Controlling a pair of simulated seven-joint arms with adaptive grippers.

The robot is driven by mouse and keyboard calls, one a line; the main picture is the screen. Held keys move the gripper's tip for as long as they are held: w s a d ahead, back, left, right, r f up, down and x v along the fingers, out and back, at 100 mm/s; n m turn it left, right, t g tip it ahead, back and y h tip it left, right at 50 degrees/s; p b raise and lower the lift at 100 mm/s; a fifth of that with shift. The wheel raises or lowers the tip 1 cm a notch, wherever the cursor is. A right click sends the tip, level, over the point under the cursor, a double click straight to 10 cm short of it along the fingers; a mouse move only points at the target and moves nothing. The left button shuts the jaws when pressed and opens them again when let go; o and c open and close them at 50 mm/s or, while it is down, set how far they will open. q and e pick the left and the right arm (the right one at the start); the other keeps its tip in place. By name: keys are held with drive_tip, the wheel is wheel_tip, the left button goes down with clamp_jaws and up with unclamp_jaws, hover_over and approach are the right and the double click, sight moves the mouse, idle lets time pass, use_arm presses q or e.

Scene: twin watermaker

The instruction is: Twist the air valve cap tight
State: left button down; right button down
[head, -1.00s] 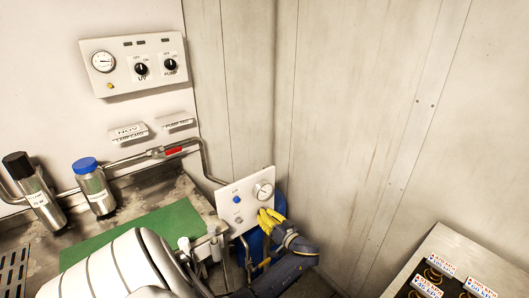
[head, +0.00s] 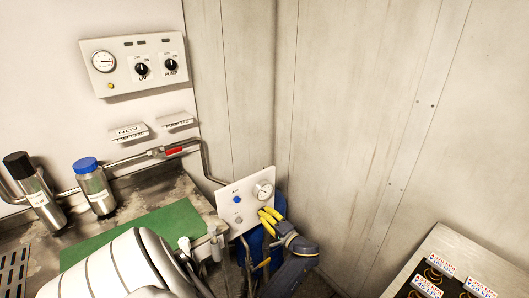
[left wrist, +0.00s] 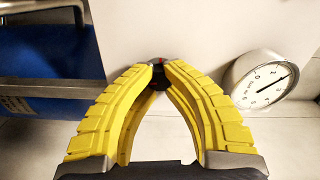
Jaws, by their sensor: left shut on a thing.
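The air valve cap (left wrist: 158,75) is a small dark knob with a red mark, seen in the left wrist view between my fingertips. Only a little of it shows, and my fingers hide it in the head view. My left gripper (head: 265,213), with yellow ribbed fingers, is at the lower right of the white panel marked AIR (head: 228,191). In the left wrist view the fingertips of this gripper (left wrist: 160,65) close in on the cap from both sides. My right gripper does not show.
A round gauge (left wrist: 259,78) sits close to the right finger. The panel carries a blue button (head: 236,199). A blue tank (head: 279,205) stands behind it. A bench with a green mat (head: 150,232) lies left, and a box with labelled coiled parts (head: 437,287) lower right.

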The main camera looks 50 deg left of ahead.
use_arm(q)
drive_tip(key=m, duration=1.9)
drive_tip(key=shift+w+d+f, duration=0.1)
drive_tip(key=shift+d+f, duration=0.05)
drive_tip(key=shift+f+m, duration=0.15)
drive_tip(key=shift+m, duration=0.35)
drive_tip(key=c, duration=1.5)
unclamp_jaws()
drive_tip(key=o, duration=0.3)
drive_tip(key=d, duration=1.2)
drive_tip(key=shift+s, duration=0.4)
